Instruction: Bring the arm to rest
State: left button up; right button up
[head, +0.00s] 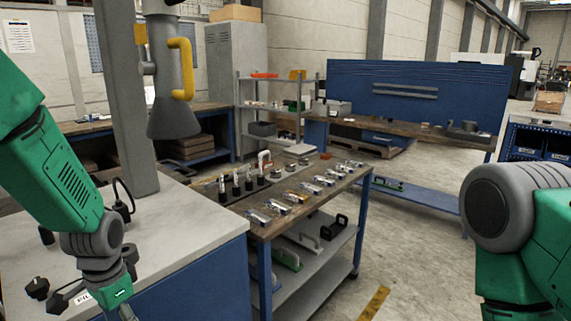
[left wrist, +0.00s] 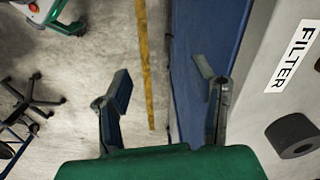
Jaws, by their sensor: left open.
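A grey jointed arm with a cone-shaped hood (head: 174,115) hangs over the workbench in the upper left of the head view. A yellow handle (head: 183,68) is fixed to its side. My left gripper (left wrist: 165,88) is open and empty in the left wrist view, above the floor beside the blue bench side. In the head view its green wrist is at the bottom left, well below and apart from the handle, and the fingers are mostly cut off. My right arm shows at the right edge; its gripper is out of view.
A grey post (head: 127,95) stands on the pale bench top (head: 190,222). Dark knobs and a FILTER label (left wrist: 292,55) are near my left gripper. A cart (head: 340,187) with several small tools stands to the right. Open floor (head: 420,250) lies beyond it.

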pick_arm(q)
jog(key=s+d+f+n+b, duration=0.1)
jog(key=s+f, duration=0.5)
jog(key=f, duration=0.2)
jog(key=s+d+f+n+b, duration=0.1)
jog(key=s+d+f+b, duration=0.1)
jog(key=s+f, duration=0.45)
jog(key=s+d+f+n+b, duration=0.1)
jog(key=s+f+n+b, duration=0.1)
jog(key=s+f, duration=0.7)
jog(key=shift+s+d+f+n, duration=0.2)
jog(key=shift+s+d+n, duration=0.3)
jog(key=shift+s, duration=1.85)
jog(key=shift+a+f, duration=0.1)
jog(key=shift+a, duration=0.35)
